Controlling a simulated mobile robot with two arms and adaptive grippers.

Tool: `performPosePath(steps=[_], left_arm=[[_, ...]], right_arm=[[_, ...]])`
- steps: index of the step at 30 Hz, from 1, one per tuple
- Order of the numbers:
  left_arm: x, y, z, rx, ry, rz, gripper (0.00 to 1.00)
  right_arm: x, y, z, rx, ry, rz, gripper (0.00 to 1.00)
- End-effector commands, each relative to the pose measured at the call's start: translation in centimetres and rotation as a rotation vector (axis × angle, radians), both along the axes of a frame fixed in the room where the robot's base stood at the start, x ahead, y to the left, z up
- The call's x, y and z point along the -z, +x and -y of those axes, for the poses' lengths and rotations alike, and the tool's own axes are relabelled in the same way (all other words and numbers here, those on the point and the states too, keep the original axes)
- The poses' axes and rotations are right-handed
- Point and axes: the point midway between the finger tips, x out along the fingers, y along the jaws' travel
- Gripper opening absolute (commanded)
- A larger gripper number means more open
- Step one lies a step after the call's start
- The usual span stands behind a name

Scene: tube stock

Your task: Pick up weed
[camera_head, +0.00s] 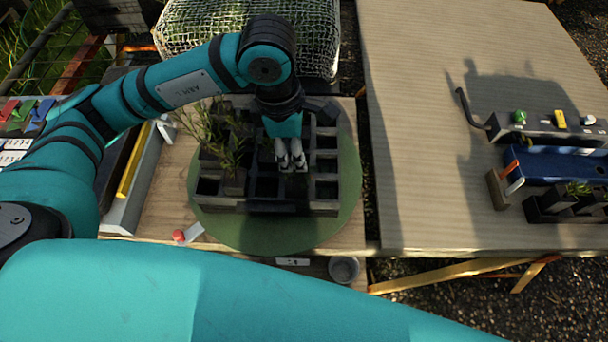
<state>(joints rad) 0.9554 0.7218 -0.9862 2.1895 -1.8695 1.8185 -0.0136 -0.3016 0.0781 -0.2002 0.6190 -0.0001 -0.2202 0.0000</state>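Leafy green plants (213,135) stand in the left part of a dark compartment tray (262,207). I cannot tell which of them is the weed. My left gripper (291,165) points down over the tray's middle cells, to the right of the leaves and apart from them. Its pale fingertips are close together, and nothing shows clearly between them. I cannot tell whether they are shut. The gripper and wrist hide some cells behind them. My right gripper is out of view.
The tray sits on a round green mat (270,238). A wire-mesh cover (185,28) stands behind. A cup (343,269) is near the front. The right table (420,150) is largely bare, with a blue tray (560,165) and a dark planter (560,210) at its right.

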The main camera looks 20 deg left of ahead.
Motion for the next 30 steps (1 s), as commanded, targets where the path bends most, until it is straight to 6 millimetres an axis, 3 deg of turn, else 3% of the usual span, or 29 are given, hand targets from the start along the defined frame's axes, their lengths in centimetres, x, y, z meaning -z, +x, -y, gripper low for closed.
performPosePath(steps=[8, 13, 18, 26, 30], left_arm=[[2.0, 0.1, 0.5, 0.000, 0.000, -0.003, 0.36], [4.2, 0.4, 1.5, 0.001, -0.001, -0.006, 0.36], [6.3, 0.5, 1.7, -0.001, -0.001, -0.003, 0.36], [6.6, 0.6, 1.7, 0.001, -0.001, 0.000, 0.36], [6.6, 0.6, 1.7, 0.001, -0.001, 0.000, 0.17]], right_arm=[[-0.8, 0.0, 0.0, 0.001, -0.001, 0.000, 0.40], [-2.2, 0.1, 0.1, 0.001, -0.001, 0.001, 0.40], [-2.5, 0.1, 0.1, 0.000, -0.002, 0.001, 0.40], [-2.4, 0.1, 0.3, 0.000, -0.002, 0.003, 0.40], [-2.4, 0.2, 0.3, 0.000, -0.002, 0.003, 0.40]])
